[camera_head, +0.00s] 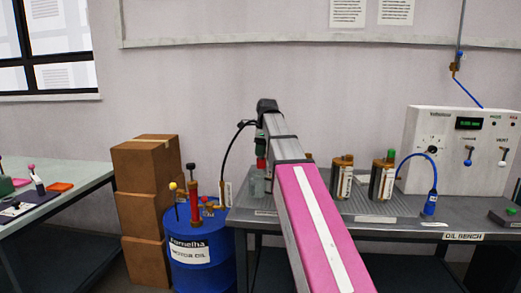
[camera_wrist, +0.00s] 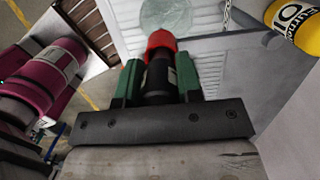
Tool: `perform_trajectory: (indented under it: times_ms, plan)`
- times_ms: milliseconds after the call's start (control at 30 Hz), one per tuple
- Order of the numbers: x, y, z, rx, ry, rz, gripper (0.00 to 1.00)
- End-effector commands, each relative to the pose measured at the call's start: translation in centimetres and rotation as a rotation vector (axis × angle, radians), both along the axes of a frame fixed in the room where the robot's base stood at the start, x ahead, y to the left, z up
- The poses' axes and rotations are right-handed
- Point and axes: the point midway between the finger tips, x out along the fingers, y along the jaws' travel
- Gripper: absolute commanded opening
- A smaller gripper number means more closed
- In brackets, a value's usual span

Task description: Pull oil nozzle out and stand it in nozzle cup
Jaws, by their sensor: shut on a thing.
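The oil nozzle, black with a red end (camera_wrist: 160,41), is between the green fingers of my gripper (camera_wrist: 158,80), which is shut on it. In the head view the nozzle's red part (camera_head: 261,164) shows below my gripper (camera_head: 261,148). A clear cup (camera_head: 257,187) stands on the bench's left end, under the red part. A pale round shape (camera_wrist: 165,13), likely this cup, lies beyond the red end in the wrist view. I cannot tell whether nozzle and cup touch. A black hose (camera_head: 226,152) arches from the drum pump towards the nozzle.
A blue oil drum (camera_head: 205,272) with a red pump (camera_head: 193,200) stands left of the grey bench (camera_head: 370,209). Stacked boxes (camera_head: 145,200) are farther left. Two canisters (camera_head: 342,178) (camera_head: 381,180), a blue nozzle (camera_head: 430,204) and a white panel (camera_head: 460,150) occupy the bench's right side.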

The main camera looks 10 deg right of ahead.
Motion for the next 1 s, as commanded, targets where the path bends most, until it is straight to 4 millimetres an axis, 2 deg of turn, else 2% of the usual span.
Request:
perform_trajectory:
  times_ms: [567,600,700,1000]
  plan:
    - [0.0,0.0,-1.2,0.000,-0.001,0.000,0.00]
    - [0.0,0.0,-1.2,0.000,-0.001,0.000,0.36]
    - [0.0,0.0,-1.2,0.000,-0.001,0.000,0.63]
    - [0.0,0.0,-1.1,0.000,-0.001,0.000,0.63]
